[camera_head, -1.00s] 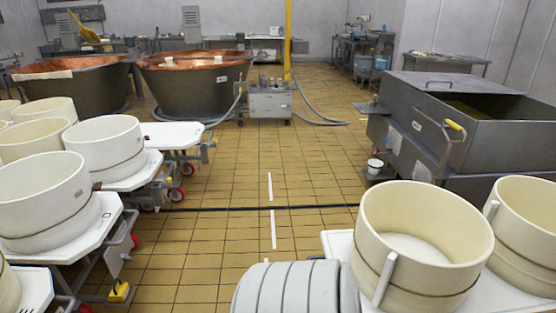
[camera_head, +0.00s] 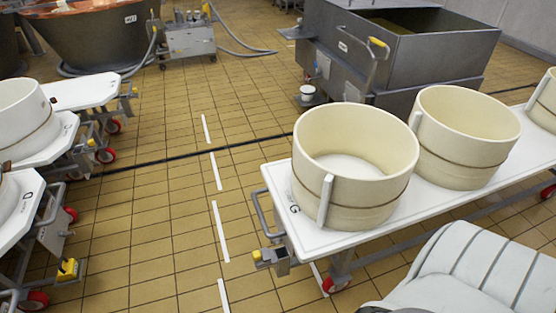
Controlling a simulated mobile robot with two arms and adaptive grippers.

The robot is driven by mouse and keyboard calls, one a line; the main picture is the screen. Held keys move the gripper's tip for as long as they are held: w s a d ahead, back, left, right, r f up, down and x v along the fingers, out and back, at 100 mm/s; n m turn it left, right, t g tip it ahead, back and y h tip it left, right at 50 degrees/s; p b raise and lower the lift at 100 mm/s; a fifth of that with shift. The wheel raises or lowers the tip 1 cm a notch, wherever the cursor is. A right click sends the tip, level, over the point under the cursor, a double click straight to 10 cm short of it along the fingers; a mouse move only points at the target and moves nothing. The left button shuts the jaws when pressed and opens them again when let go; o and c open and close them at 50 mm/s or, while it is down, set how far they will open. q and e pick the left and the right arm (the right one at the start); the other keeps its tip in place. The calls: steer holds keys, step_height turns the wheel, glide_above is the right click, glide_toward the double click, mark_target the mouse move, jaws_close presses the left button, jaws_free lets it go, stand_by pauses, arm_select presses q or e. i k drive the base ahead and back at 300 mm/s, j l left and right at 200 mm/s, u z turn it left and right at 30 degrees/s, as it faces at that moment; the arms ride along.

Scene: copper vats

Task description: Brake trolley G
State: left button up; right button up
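Trolley G (camera_head: 240,190) is not marked by a separate tag, but a white-topped trolley (camera_head: 400,218) with a dark letter "G" at its near left corner stands at right of centre. Its grey handle bar (camera_head: 262,214) is on the left end. Below that is a small grey fitting with a yellow part (camera_head: 258,255), low near a red caster (camera_head: 334,284). I cannot tell the brake's state. Cream moulds (camera_head: 355,165) stand on the top. Neither of my grippers is in view; a ribbed pale part, likely my arm cover, fills the bottom right.
Other white trolleys (camera_head: 85,91) with moulds line the left side, one with a yellow pedal (camera_head: 68,269). A grey steel vat (camera_head: 400,50) stands behind trolley G. A copper vat (camera_head: 95,38) and a hose cart (camera_head: 188,38) are farther back. The tiled aisle between is clear.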

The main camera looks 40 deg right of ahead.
mark_target(277, 241)
steer(key=z, duration=1.15)
